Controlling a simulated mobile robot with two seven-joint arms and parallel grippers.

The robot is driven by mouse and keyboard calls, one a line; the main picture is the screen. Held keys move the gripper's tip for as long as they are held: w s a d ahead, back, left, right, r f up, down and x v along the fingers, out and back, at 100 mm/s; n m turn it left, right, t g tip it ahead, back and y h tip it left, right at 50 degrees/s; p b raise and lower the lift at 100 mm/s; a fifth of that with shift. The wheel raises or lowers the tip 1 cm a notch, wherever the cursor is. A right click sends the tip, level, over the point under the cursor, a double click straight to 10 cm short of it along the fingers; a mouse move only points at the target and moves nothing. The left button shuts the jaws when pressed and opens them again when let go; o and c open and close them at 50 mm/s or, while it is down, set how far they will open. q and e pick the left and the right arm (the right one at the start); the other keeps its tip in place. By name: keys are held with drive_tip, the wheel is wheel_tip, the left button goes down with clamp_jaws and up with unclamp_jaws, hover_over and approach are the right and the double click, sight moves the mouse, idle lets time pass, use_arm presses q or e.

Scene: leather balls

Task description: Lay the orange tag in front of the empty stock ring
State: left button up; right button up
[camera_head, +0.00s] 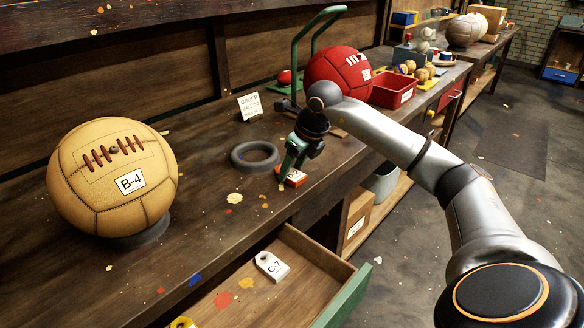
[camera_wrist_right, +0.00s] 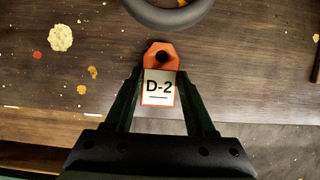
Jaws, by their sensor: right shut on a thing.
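The orange tag (camera_head: 296,180) has a white label reading D-2, and it also shows in the wrist view (camera_wrist_right: 159,90). My right gripper (camera_head: 284,182) is shut on the tag's sides, with a finger on each side in the wrist view (camera_wrist_right: 161,104). The tag is at the bench top near the front edge; I cannot tell whether it touches the wood. The empty stock ring (camera_head: 257,167), dark grey, lies flat just behind and left of the tag. In the wrist view its near arc (camera_wrist_right: 168,20) is above the tag's holed end, with a small gap. My left gripper is out of view.
A tan ball (camera_head: 115,205) labelled B-4 sits on another grey ring at left. A red ball (camera_head: 335,68), a red bin (camera_head: 393,92) and an order card (camera_head: 250,106) stand behind. An open drawer (camera_head: 318,262) below holds a white C-7 tag (camera_head: 271,266).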

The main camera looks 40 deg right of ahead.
drive_tip(key=o, duration=1.3)
drive_tip(key=shift+r, duration=0.3)
drive_tip(key=p+v, duration=0.1)
drive_tip(key=v, duration=1)
drive_tip(key=shift+s+r+p, duration=0.15)
drive_tip(key=shift+r+p, duration=0.15)
drive_tip(key=shift+p, duration=0.1)
